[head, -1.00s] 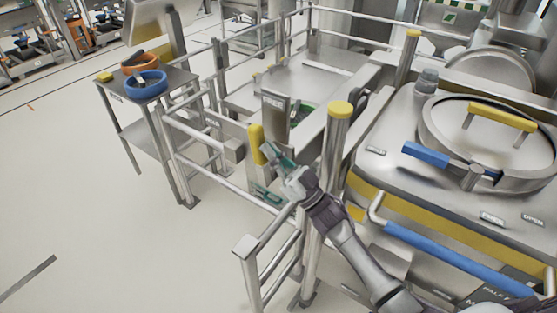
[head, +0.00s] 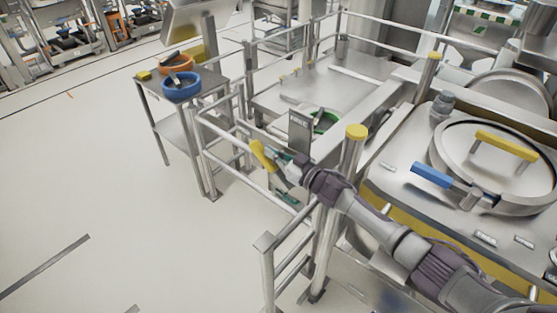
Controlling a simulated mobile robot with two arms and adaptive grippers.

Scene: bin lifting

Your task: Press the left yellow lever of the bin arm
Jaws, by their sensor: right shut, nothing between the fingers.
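The yellow lever (head: 261,157) of the bin arm shows left of centre in the head view, by the railing, and is tilted. My right gripper (head: 273,152) reaches in from the lower right, with its shut, empty fingers at the lever's right side. They look to be touching it, but the small overlap makes contact hard to confirm. The gripper partly hides the lever's base and the bin arm parts behind it. My left gripper is not in view.
A metal railing and a yellow-capped post (head: 356,132) stand close to my right arm. A steel vessel with a blue handle (head: 431,174) is at the right. The floor at left is clear.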

